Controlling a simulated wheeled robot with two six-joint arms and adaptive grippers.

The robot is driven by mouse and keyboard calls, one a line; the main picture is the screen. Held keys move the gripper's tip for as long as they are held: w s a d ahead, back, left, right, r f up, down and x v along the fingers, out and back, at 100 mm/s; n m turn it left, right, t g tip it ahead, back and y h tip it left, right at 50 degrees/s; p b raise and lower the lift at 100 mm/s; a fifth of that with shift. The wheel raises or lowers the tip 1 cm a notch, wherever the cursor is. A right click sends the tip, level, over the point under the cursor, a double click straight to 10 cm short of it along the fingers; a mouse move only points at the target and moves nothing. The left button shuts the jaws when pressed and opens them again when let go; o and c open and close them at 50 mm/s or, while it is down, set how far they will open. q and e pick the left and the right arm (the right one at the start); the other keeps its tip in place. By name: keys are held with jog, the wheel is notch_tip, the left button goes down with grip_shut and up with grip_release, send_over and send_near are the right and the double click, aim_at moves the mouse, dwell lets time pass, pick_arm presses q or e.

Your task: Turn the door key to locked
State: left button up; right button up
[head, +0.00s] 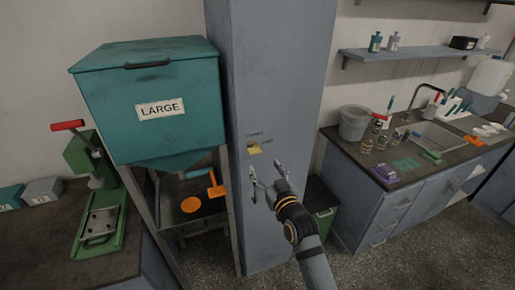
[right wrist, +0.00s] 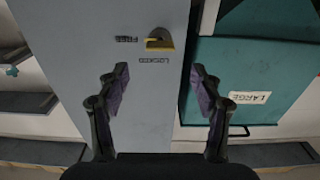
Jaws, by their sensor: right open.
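The yellow door key (head: 254,148) sits on the front of a tall grey cabinet (head: 281,75). Small labels are above it and to its right in the head view. In the right wrist view, which is upside down, the key (right wrist: 160,44) lies about level, in line with the FREE label (right wrist: 127,39); the LOCKED label (right wrist: 154,61) is on its other side. My right gripper (head: 266,174) is open and empty, just below the key in the head view, with its fingers apart and clear of the key. My left gripper is out of view.
A teal hopper marked LARGE (head: 150,85) stands left of the cabinet, with an orange disc (head: 190,205) below it. A green press (head: 100,215) is at far left. A sink counter (head: 345,143) with a bucket and jars is at right. A green bin (head: 323,222) stands beside the cabinet.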

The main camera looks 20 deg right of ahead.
aim_at(256, 153)
jog(key=w+p, duration=0.2)
jog(key=w, duration=0.7)
jog(key=shift+w+a+p, duration=0.15)
jog(key=shift+p, duration=0.2)
jog(key=shift+w, duration=0.4)
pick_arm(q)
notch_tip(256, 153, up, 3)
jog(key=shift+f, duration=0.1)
pick_arm(e)
jog(key=shift+w, duration=0.1)
jog(key=shift+f, duration=0.1)
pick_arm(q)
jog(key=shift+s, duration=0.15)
pick_arm(e)
jog(key=c, duration=1.2)
